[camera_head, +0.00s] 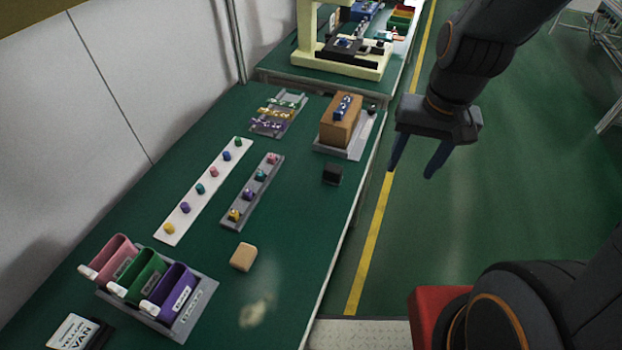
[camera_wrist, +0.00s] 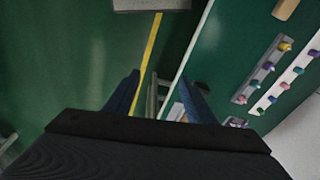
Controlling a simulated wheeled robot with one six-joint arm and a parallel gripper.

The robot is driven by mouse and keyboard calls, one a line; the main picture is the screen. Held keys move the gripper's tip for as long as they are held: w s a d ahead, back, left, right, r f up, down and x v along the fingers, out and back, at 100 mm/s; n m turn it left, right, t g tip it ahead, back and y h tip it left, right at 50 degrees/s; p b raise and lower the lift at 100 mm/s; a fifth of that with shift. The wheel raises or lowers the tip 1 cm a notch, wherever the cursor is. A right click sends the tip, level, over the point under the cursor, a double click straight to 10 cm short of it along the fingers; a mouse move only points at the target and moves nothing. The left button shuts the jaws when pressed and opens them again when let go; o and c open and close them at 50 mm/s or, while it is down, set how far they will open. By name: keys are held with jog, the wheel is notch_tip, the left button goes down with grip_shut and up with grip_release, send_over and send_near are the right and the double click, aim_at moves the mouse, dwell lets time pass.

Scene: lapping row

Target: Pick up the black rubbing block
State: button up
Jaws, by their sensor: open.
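The black rubbing block (camera_head: 332,174) is a small dark block on the green bench top, near the bench's right edge and in front of the wooden box. In the wrist view a small dark shape (camera_wrist: 201,86) beside the right finger seems to be the same block, partly hidden. My gripper (camera_head: 410,172) is open and empty. It hangs over the floor to the right of the bench, apart from the block. In the wrist view my gripper (camera_wrist: 162,98) shows its two fingers spread, with the bench edge and floor between and beyond them.
A wooden box (camera_head: 341,122) stands on a grey plate behind the block. A grey rail (camera_head: 251,192) and a white strip (camera_head: 199,199) with coloured knobs lie left. A tan block (camera_head: 243,257) and a tray with pink, green and purple holders (camera_head: 205,306) are nearer. Bench around the block is clear.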

jog(key=w+a+f+m+y, duration=0.2)
jog(key=w+a+f+m, duration=0.4)
jog(key=m, duration=0.4)
jog(key=m+y+b, duration=0.1)
jog(key=m+y, duration=0.1)
jog(key=m, duration=0.8)
send_over(334, 168)
jog(key=s+d, duration=0.1)
jog(key=d, duration=0.1)
notch_tip(334, 168, down, 6)
jog(key=shift+a+f, duration=0.1)
jog(key=shift+a, duration=0.05)
jog(key=shift+w+x, duration=0.15)
jog(key=shift+x, duration=1.3)
jog(key=shift+w+x, duration=0.1)
jog(key=shift+x, duration=1.4)
jog(key=shift+d, duration=0.2)
jog(key=c, duration=1.2)
notch_tip(334, 168, up, 10)
jog(key=shift+r+p, duration=0.1)
jog(key=shift+p, duration=0.55)
